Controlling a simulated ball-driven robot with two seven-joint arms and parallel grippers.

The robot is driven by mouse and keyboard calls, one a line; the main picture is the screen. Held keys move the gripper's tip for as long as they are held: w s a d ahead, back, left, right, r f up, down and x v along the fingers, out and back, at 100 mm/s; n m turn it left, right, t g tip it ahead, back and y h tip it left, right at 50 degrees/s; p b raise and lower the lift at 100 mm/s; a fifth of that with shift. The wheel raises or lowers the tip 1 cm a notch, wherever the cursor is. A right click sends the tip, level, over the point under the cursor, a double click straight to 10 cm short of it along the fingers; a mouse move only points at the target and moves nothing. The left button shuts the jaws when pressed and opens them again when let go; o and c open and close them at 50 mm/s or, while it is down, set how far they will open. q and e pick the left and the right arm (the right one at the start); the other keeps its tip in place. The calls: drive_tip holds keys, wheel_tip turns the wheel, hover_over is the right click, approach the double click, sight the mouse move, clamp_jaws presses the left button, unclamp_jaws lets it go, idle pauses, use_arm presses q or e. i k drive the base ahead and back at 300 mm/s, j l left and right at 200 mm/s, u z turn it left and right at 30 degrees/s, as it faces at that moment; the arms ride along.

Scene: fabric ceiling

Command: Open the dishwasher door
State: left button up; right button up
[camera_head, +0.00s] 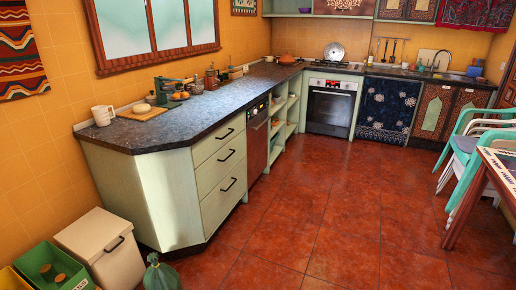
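The dishwasher (257,143) seems to be the narrow unit with a reddish-brown front under the left counter. It sits between the green drawers and the open shelves, and I see it at a steep angle. A dark control strip (256,112) runs along its top. Its door looks shut, flush with the cabinets. Neither of my grippers is in view.
Green drawers (219,171) with black handles form the near counter end. An oven (331,106) stands at the back. Bins (100,247) and a green bag (160,273) are lower left. Chairs (468,150) and a table are right. The red tiled floor (320,205) is clear.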

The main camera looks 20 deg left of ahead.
sight(256, 125)
drive_tip(key=i+z, duration=0.2)
drive_tip(key=i, duration=3.15)
drive_tip(key=i+u, duration=0.2)
drive_tip(key=i, duration=0.45)
drive_tip(key=i+l+u, duration=0.2)
drive_tip(key=i, duration=0.4)
drive_tip(key=i+u, duration=0.3)
drive_tip(key=u, duration=0.15)
drive_tip(key=i+l+u, duration=0.2)
drive_tip(key=u, duration=0.3)
drive_tip(key=i+l+u, duration=0.3)
drive_tip(key=u, duration=0.15)
drive_tip(key=i+l+u, duration=0.3)
drive_tip(key=u, duration=0.15)
